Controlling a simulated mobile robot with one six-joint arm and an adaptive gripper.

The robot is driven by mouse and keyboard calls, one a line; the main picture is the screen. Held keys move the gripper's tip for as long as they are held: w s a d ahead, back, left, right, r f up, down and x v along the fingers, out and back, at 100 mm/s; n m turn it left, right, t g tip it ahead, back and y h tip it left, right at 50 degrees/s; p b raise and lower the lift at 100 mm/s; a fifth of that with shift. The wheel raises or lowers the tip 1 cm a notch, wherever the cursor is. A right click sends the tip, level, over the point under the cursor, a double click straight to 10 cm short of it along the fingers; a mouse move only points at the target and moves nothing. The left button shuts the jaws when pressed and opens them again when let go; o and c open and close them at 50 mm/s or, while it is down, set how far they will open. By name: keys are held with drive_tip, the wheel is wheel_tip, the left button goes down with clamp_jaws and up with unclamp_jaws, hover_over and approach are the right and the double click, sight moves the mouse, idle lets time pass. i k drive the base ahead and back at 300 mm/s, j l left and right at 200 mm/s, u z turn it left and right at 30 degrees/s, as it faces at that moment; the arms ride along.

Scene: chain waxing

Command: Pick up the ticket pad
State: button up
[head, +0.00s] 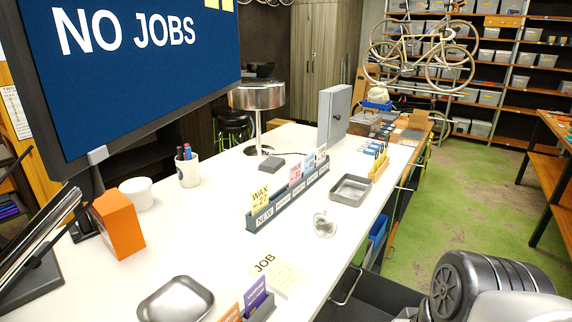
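A pale cream pad (285,279), which looks like the ticket pad, lies flat on the white counter near its front edge, with the word "JOB" at its upper left. Its edges are hard to tell from the counter. Part of my arm, grey and black, shows at the lower right, beyond the counter's edge and apart from the pad. My gripper is not in view.
A dark card rack (290,196) marked "NEW", a metal tray (351,190) and a small clear object (324,224) stand behind the pad. A silver dish (175,300) and a purple card (255,293) in a holder are nearer. A large screen (140,70) overhangs the left.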

sight(284, 278)
drive_tip(key=k+l, duration=0.1)
drive_tip(key=l, duration=0.35)
drive_tip(key=k+l+z, duration=0.1)
drive_tip(key=l, duration=0.35)
drive_tip(key=k+l, duration=0.1)
drive_tip(key=k, duration=0.3)
